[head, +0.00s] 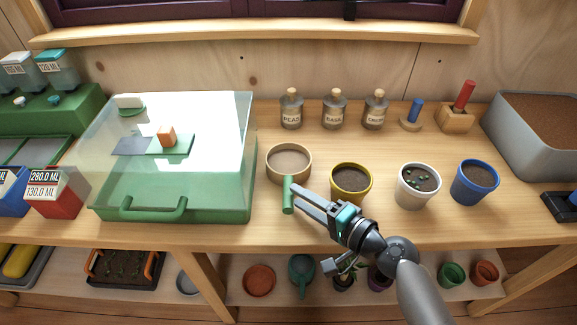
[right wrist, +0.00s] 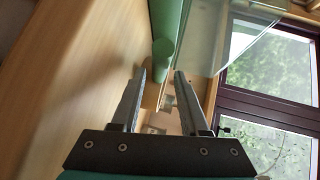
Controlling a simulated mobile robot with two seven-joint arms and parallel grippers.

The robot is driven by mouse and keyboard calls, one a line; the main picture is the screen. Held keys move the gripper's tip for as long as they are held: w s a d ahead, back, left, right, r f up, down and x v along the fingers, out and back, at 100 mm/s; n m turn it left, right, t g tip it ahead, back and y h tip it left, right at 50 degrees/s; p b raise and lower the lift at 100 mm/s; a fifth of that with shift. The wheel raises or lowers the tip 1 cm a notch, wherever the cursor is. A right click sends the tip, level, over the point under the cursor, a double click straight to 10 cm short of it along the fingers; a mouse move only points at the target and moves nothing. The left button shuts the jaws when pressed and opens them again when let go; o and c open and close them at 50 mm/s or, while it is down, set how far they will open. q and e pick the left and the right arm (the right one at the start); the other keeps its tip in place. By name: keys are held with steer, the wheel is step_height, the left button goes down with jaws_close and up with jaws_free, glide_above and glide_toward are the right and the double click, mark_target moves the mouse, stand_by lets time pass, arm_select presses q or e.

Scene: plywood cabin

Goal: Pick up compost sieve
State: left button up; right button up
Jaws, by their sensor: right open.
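The compost sieve (head: 289,150) has a round pale wooden rim and a green handle (head: 288,198) that points toward the front of the bench. It sits on the bench top, right of the green propagator case. My right gripper (head: 297,198) is open, its fingertips close to the handle from the right. In the right wrist view, the green handle (right wrist: 162,62) shows between and just beyond the open fingertips (right wrist: 160,75); I cannot tell whether they touch it. My left gripper is not in view.
The clear-lidded green case (head: 220,205) stands close on the left. A yellow pot (head: 351,195), a white pot (head: 418,198) and a blue pot (head: 475,195) stand to the right. Three labelled bottles (head: 334,112) stand behind. The bench front edge is bare.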

mark_target(288, 179)
steer(key=shift+x, duration=2.55)
steer(key=shift+w+d, duration=0.2)
jaws_close()
